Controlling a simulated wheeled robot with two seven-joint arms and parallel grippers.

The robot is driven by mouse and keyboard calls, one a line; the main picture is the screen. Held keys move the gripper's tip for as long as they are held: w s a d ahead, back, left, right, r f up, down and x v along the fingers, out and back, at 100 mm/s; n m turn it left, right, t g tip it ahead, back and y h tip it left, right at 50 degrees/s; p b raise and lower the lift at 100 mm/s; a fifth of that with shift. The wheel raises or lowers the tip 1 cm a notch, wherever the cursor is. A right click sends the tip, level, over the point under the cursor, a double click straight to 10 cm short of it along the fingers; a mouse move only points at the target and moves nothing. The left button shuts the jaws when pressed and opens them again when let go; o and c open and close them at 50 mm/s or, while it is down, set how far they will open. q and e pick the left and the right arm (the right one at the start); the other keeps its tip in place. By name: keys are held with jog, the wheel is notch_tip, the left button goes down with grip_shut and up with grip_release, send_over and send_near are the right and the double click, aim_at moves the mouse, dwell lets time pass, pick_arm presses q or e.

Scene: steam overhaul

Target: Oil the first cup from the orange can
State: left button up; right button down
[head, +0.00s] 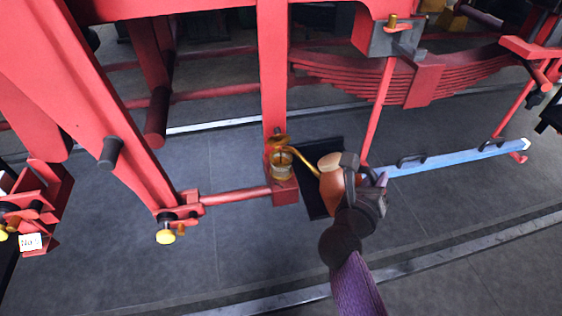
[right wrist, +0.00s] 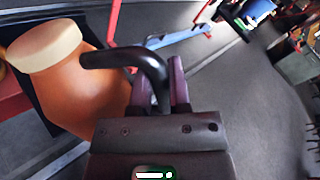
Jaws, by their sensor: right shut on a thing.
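The orange can (head: 331,186) has a cream top, a thin brass spout and a black handle. My right gripper (head: 352,178) is shut on the handle; in the right wrist view the dark handle (right wrist: 155,68) passes between its purple fingers, with the can body (right wrist: 85,85) to the left. The spout (head: 302,158) reaches left to a small brass and glass cup (head: 282,166) on a red block under the red upright. The spout tip is at the cup's upper part; I cannot tell whether it touches or whether oil flows. My left gripper is out of view.
A black tray (head: 312,206) lies on the floor behind the can. A red rod (head: 236,196) runs left from the block. A blue bar (head: 440,161) with black handles lies to the right, below a red leaf spring (head: 400,78). Open grey floor (head: 240,245) lies in front.

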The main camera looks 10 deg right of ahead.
jog(key=shift+f, duration=0.15)
jog(key=f+m+b, duration=0.1)
jog(key=b, duration=0.2)
jog(key=f+m+b, duration=0.1)
jog(key=m+b, duration=0.1)
jog(key=f+m+t+b, duration=0.1)
jog(key=m+b, duration=0.1)
jog(key=b, duration=0.1)
jog(key=shift+s+d+f+b, duration=0.1)
jog(key=shift+s+d+b, duration=0.1)
jog(key=shift+b, duration=0.15)
jog(key=shift+m, duration=0.5)
jog(key=shift+r, duration=0.45)
jog(key=s+r+p, duration=0.1)
jog(key=s, duration=0.9)
jog(key=shift+r+p, duration=0.4)
